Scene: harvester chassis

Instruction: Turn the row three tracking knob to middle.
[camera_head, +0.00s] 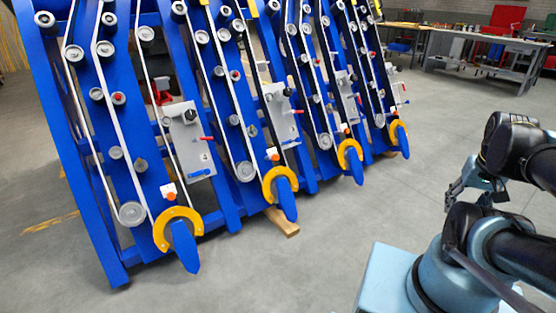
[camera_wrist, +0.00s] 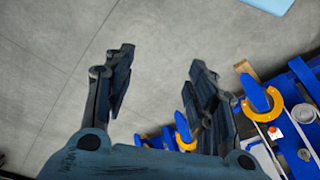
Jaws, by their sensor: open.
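The blue harvester chassis (camera_head: 120,195) has several slanted rows side by side, each with a grey panel. A black knob (camera_head: 191,115) shows on the nearest grey panel (camera_head: 190,145), and a smaller black knob (camera_head: 287,92) on the second panel. Another dark knob (camera_head: 352,78) shows on the third panel from the left. No row numbers are readable, and the knobs' angles are too small to tell. My gripper (camera_head: 456,192) is right of the chassis, well apart from it. In the wrist view my gripper (camera_wrist: 162,68) is open and empty over bare floor.
Yellow guards (camera_head: 179,225) with blue pointed tips stick out at the row bottoms. Red levers (camera_head: 294,112) stick out from the panels. A wooden beam (camera_head: 283,222) lies under the chassis. Workbenches (camera_head: 480,62) stand at the back right. The grey floor between chassis and me is clear.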

